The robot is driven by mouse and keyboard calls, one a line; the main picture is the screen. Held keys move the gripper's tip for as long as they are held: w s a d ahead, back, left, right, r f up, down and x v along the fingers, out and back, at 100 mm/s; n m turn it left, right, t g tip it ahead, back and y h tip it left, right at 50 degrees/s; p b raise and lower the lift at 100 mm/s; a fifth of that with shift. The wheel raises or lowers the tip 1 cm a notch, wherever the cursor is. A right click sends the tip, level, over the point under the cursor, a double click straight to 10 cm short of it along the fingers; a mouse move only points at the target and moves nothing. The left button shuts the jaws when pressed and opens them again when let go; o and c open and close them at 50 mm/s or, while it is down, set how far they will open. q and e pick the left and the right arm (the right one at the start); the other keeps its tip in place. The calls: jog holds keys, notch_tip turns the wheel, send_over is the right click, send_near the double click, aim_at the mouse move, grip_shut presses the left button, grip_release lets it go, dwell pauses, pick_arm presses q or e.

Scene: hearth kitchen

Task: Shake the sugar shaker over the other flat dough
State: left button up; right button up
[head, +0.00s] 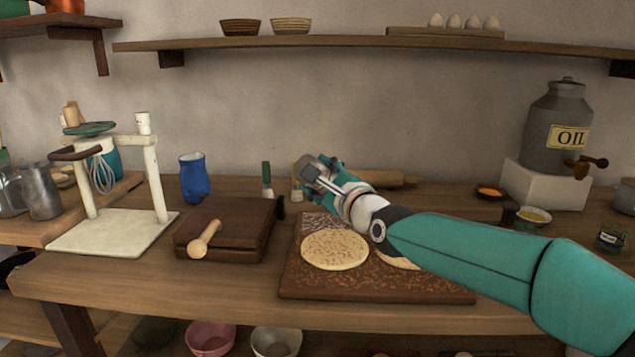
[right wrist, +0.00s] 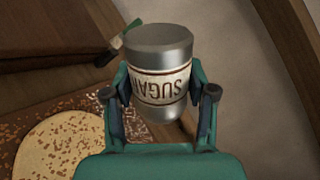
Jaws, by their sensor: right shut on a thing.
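The sugar shaker (right wrist: 158,85) is a metal cylinder with a cream SUGAR label, upside down in the right wrist view. My right gripper (head: 318,172) is shut on it, with a finger on either side. In the head view the gripper is beyond the dough board's far edge, and the shaker is hard to make out. One flat dough (head: 335,250) lies on the left of the brown speckled board (head: 350,288); it also shows in the right wrist view (right wrist: 62,150). The other flat dough (head: 397,263) lies right of it, mostly hidden by my right arm. My left gripper is out of view.
A green-topped item (head: 267,178), a blue jug (head: 193,178) and a rolling pin (head: 392,180) are behind. The oil urn (head: 557,125) stands at right.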

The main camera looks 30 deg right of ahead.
jog(key=shift+a+r, duration=0.15)
jog(key=shift+a, duration=0.2)
jog(key=shift+d+f+b, duration=0.3)
jog(key=shift+d+b, duration=0.05)
jog(key=shift+b, duration=0.6)
jog(key=shift+d+b, duration=0.15)
jog(key=shift+b, duration=0.15)
jog(key=shift+r, duration=0.15)
jog(key=shift+s+a+r+p, duration=0.15)
jog(key=shift+a+r+p, duration=0.15)
jog(key=shift+p, duration=0.3)
jog(key=shift+s+a+p, duration=0.25)
jog(key=shift+a+p, duration=0.25)
jog(key=shift+p, duration=0.05)
jog(key=shift+s+a+p, duration=0.25)
jog(key=shift+a+p, duration=0.2)
jog(key=shift+p, duration=0.1)
jog(key=shift+s+a+f, duration=0.1)
jog(key=shift+s+a, duration=0.2)
jog(key=shift+a, duration=0.4)
jog(key=shift+s+a+f, duration=0.1)
jog(key=shift+s+a, duration=0.25)
jog(key=shift+a, duration=0.4)
jog(key=shift+s+a+f, duration=0.1)
jog(key=shift+s+a, duration=0.2)
jog(key=shift+a, duration=0.4)
